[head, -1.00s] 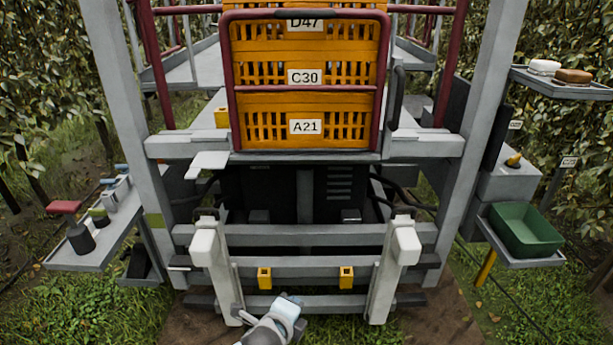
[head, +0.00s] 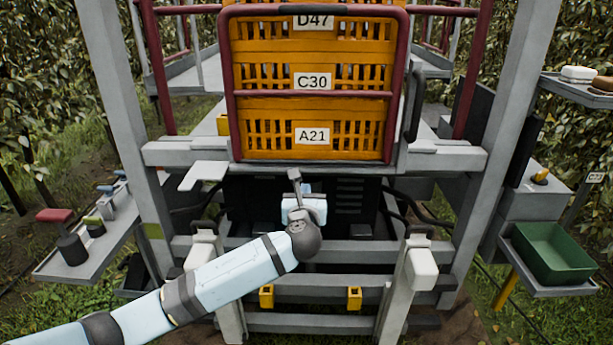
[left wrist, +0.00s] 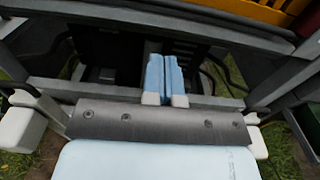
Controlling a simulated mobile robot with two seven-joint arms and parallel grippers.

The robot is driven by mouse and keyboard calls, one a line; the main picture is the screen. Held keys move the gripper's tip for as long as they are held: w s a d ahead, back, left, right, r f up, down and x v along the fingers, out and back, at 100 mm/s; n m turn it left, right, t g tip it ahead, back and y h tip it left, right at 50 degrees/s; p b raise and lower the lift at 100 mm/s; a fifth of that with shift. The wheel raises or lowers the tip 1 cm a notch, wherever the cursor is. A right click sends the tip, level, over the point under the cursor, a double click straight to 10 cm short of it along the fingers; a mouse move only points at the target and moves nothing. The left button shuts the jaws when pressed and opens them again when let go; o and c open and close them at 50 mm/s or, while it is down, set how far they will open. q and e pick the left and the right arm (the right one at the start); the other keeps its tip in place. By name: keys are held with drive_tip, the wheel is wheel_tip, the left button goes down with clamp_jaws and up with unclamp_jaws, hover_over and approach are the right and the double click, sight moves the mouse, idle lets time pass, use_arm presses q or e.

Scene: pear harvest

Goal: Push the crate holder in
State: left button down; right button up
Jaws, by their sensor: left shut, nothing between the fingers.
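The crate holder (head: 400,85) is a dark red tube frame around a stack of orange crates on the grey machine. The crates (head: 270,78) carry the labels D47, C30 and A21. In the left wrist view, the shut gripper (left wrist: 165,78) points at the dark space below the platform, and an orange crate (left wrist: 265,8) shows at the top right. My right gripper is not in view.
Two white posts (head: 205,255) with grey crossbars stand below the platform. A green bin (head: 552,255) sits on a shelf at the right. Grey uprights flank the crates.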

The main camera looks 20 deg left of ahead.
sight(307, 172)
use_arm(q)
drive_tip(key=x, duration=0.7)
drive_tip(key=shift+w+a+f, duration=0.1)
drive_tip(key=shift+w, duration=0.25)
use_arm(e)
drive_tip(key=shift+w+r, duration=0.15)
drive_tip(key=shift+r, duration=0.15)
